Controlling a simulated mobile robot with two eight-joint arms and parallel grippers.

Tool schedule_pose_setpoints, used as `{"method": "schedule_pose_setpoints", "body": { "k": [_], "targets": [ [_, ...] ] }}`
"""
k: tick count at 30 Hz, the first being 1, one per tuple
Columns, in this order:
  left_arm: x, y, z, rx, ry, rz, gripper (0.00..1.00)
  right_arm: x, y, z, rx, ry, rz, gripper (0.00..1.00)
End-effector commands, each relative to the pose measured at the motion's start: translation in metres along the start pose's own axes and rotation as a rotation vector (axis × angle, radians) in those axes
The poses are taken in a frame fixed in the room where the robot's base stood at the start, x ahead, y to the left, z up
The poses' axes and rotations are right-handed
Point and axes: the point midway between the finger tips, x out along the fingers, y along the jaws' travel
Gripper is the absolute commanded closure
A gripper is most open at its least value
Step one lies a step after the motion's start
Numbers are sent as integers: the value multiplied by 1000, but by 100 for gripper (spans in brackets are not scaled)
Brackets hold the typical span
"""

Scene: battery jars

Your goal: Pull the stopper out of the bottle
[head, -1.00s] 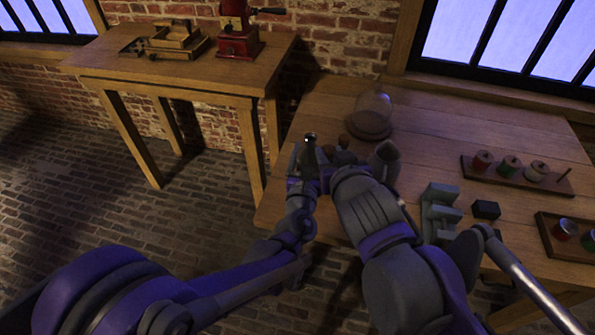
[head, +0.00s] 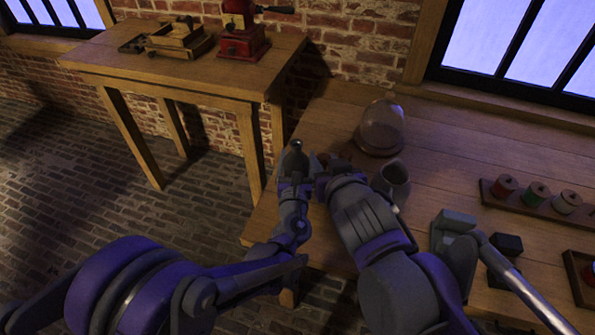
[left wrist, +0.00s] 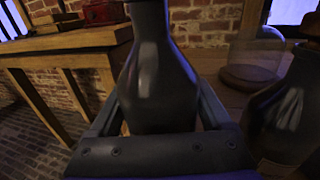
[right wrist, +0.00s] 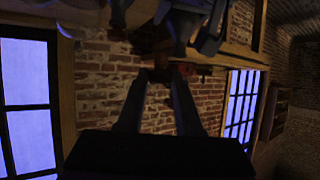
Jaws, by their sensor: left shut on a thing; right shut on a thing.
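The dark glossy bottle (left wrist: 155,75) stands upright in the left wrist view, between the fingers of my left gripper (left wrist: 157,92), which is shut on its body. Its top is cut off by the upper edge there. In the head view a dark upright shape with a rounded top (head: 296,158) shows at the end of my left arm. My right gripper (right wrist: 160,76) is shut on a small dark thing, seemingly the stopper, at its fingertips. My arms hide the contact in the head view. I cannot tell whether the stopper is still in the neck.
A spool rack (head: 530,203) lies farther right. A side table (head: 200,85) with a red grinder (head: 243,40) stands at the back left, with open floor before it.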

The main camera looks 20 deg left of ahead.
Motion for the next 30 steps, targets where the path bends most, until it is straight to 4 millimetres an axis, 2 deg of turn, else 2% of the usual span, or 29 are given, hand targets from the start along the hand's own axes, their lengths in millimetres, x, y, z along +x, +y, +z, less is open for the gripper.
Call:
{"method": "schedule_pose_setpoints", "body": {
  "k": [9,21,22,24,25,30],
  "targets": [
    [0,0,-37,0,0,0,100,6,1,11,2,-4,-1,100],
    [0,0,-42,0,0,0,100,8,1,14,2,-5,-1,100],
    [0,0,-42,0,0,0,15,8,1,14,2,-4,-1,100],
    [0,0,-41,0,0,0,2,7,1,13,2,-4,-1,100],
    [0,0,-41,0,0,0,0,7,1,13,2,-4,-1,100],
    [0,0,-41,0,0,0,0,7,1,13,2,-4,-1,100]
  ]
}}
